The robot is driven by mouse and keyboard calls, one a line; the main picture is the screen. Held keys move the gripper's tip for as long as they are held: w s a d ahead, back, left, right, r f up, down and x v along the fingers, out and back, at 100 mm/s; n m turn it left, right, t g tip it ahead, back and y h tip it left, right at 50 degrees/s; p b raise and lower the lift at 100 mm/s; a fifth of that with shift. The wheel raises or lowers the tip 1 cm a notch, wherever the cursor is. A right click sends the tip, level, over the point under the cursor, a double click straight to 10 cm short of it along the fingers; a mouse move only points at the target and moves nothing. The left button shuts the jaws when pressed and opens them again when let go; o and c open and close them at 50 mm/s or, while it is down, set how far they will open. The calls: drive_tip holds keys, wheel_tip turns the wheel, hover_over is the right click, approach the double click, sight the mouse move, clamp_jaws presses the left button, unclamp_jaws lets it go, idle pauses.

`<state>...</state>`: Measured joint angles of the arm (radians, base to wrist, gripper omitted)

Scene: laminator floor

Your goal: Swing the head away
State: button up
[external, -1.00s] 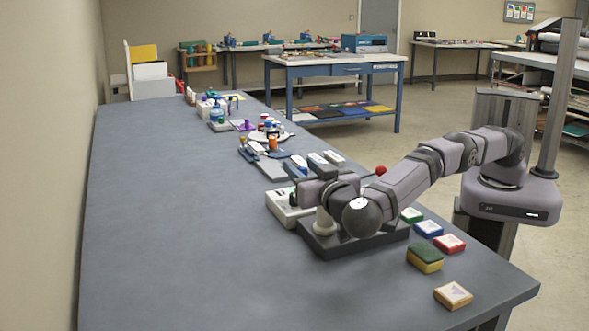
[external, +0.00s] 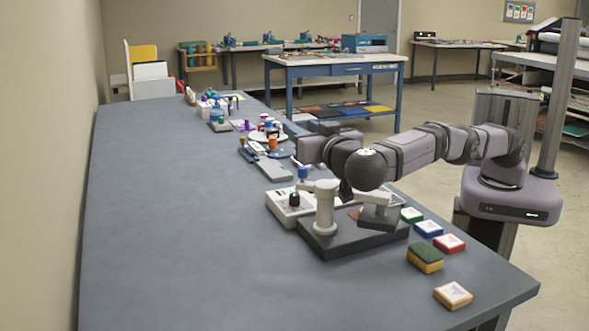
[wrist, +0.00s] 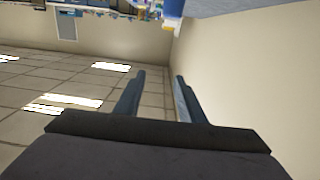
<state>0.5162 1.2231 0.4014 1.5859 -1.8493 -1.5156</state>
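The device with the head stands near the right front of the bench. It has a dark base (external: 345,238), a pale upright post (external: 326,208) and, right of the post, a pale arm (external: 373,197) above a dark block (external: 379,217). Whether the block touches the base is unclear. My wrist is above and behind the device and hides part of its upper area in the external view. My gripper's fingers are hidden there. In the wrist view my gripper (wrist: 160,77) is open, with nothing between its two parted fingers.
A white control box (external: 290,204) with a dark knob stands behind the device. The bench's left side is clear (external: 180,230).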

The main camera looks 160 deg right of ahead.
drive_tip(key=shift+r, duration=0.55)
